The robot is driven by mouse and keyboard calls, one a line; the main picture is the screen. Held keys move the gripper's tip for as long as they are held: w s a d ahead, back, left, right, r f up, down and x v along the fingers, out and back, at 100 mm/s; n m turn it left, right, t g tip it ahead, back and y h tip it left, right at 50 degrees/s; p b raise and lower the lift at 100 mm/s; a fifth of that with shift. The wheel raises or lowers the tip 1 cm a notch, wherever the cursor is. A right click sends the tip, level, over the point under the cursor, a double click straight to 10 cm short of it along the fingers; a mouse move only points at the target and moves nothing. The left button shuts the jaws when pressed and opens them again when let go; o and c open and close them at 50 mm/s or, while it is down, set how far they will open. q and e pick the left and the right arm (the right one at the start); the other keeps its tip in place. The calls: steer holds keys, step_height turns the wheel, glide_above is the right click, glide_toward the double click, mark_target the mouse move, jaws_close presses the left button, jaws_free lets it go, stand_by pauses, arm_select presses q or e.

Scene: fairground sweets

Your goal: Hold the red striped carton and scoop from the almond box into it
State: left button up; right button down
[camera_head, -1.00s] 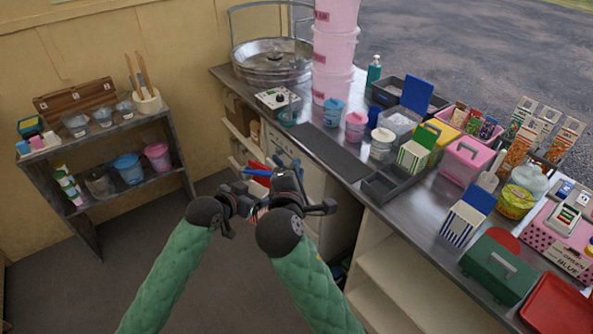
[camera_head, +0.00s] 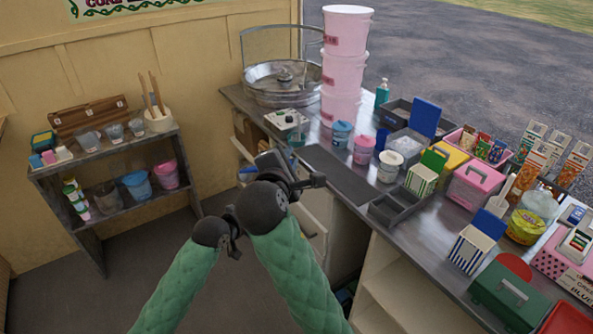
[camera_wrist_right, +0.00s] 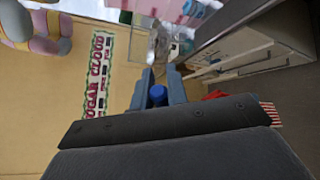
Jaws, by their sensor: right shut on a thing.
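My right gripper (camera_head: 249,171) is in front of the counter's left part. In the right wrist view its fingers (camera_wrist_right: 160,80) are closed on a blue-handled thing (camera_wrist_right: 157,95), probably a scoop; a clear part (camera_wrist_right: 160,46) shows past the fingertips. The red striped carton (camera_wrist_right: 271,113) shows only as a sliver at the right of the wrist view, with a red piece (camera_wrist_right: 215,95) beside it; my arms hide it in the head view. My left gripper (camera_head: 237,232) is lower and to the left, its jaws hidden. I cannot tell which box holds almonds.
The counter at right holds a blue-striped box (camera_head: 470,250), a green-striped box (camera_head: 422,179), a pink case (camera_head: 474,186), a dark green case (camera_head: 509,293) and stacked pink tubs (camera_head: 343,65). A shelf (camera_head: 103,148) stands at left. The floor between is clear.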

steer(key=w+a+r+n+g+h, duration=0.2)
steer(key=w+a+n+g+h, duration=0.1)
steer(key=w+a+n, duration=0.4)
steer(key=shift+a+r+n+g, duration=0.35)
steer(key=shift+a+n+g, duration=0.3)
steer(key=shift+a, duration=0.85)
steer(key=shift+s, duration=0.1)
